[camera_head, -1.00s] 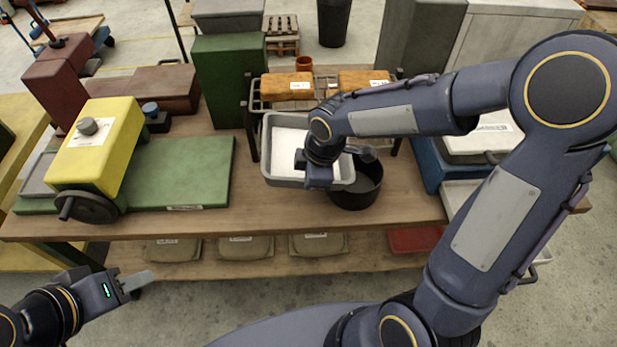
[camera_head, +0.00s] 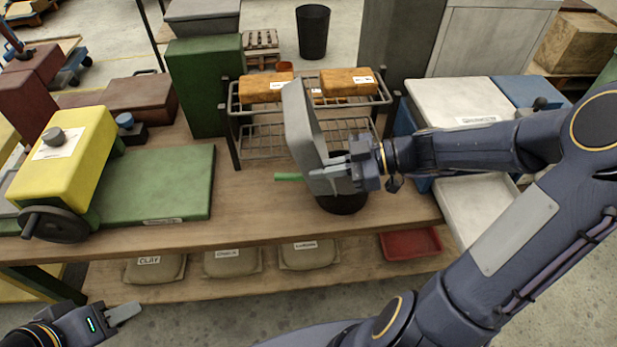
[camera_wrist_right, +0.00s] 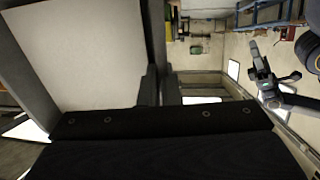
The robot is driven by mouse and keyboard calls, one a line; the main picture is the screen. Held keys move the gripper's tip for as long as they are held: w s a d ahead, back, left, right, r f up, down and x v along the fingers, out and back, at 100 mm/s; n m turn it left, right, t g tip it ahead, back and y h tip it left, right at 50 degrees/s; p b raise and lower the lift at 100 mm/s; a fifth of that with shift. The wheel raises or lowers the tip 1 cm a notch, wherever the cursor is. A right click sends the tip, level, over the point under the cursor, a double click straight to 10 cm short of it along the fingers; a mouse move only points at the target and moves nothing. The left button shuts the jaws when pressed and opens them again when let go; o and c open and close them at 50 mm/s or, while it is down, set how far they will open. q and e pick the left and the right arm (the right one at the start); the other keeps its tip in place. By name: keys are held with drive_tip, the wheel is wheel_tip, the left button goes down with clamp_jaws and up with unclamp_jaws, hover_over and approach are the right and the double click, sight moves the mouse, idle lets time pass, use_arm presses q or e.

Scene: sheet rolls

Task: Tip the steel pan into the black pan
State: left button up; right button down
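The steel pan (camera_head: 304,135) is turned up on its side, nearly vertical, above the black pan (camera_head: 343,203) on the wooden bench. My right gripper (camera_head: 345,172) is shut on the steel pan's edge. In the right wrist view the steel pan (camera_wrist_right: 75,50) fills the left side, with a broad pale face; I cannot tell whether that is white contents or bare surface. The steel pan and my gripper hide most of the black pan, so its inside does not show. My left gripper (camera_head: 122,313) is low at the left, away from the bench; its finger gap is unclear.
A wire rack (camera_head: 262,153) with orange-brown blocks stands just behind the pans. A green handle-like thing (camera_head: 288,177) lies left of the black pan. A yellow machine (camera_head: 75,150) and green slab (camera_head: 170,180) occupy the left. Bare bench (camera_head: 240,205) lies between.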

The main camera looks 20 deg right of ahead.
drive_tip(key=d+y+b, duration=0.1)
drive_tip(key=d+t+y+b, duration=0.1)
drive_tip(key=b, duration=0.1)
drive_tip(key=d+f+y+b, duration=0.1)
drive_tip(key=b, duration=0.1)
drive_tip(key=shift+s+y, duration=0.3)
drive_tip(key=shift+s, duration=0.05)
drive_tip(key=shift+s+d+r+m+t+y+b, duration=0.15)
drive_tip(key=shift+d+m+t+y+b, duration=0.3)
drive_tip(key=shift+b, duration=0.5)
drive_tip(key=shift+d, duration=0.1)
idle(0.5)
